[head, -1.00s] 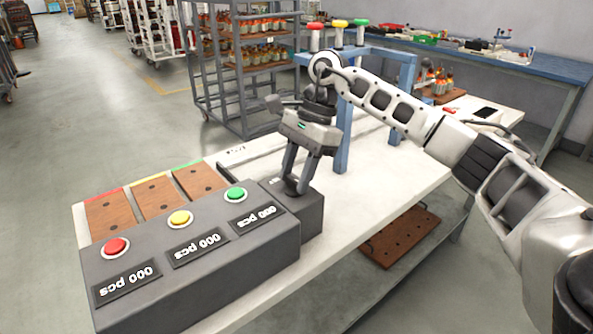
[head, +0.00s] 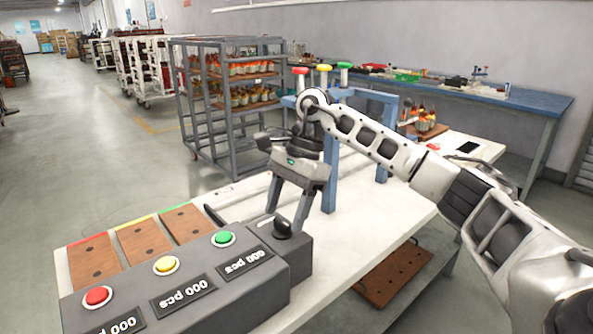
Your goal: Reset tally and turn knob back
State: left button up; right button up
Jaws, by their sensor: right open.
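A dark grey tally box (head: 215,290) stands on the white bench at lower left. It has a red button (head: 97,297), a yellow button (head: 167,265) and a green button (head: 224,238). Its displays appear upside down and read 000 pcs (head: 248,262); the nearest is partly cut off. A black knob (head: 282,228) sits on a smaller grey box (head: 297,250) joined to its right end. My right gripper (head: 285,217) is open, pointing down, its fingers just behind and around the knob; contact cannot be told. My left gripper is out of view.
Wooden plates (head: 143,240) with coloured edges lie behind the tally box. A blue frame (head: 331,172) with red, yellow and green tops stands behind my right gripper. A grey rack (head: 232,110) stands beyond the bench.

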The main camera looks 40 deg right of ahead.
jog(key=p+v, duration=0.2)
jog(key=v, duration=1.2)
jog(key=shift+r, duration=0.4)
jog(key=shift+f, duration=0.1)
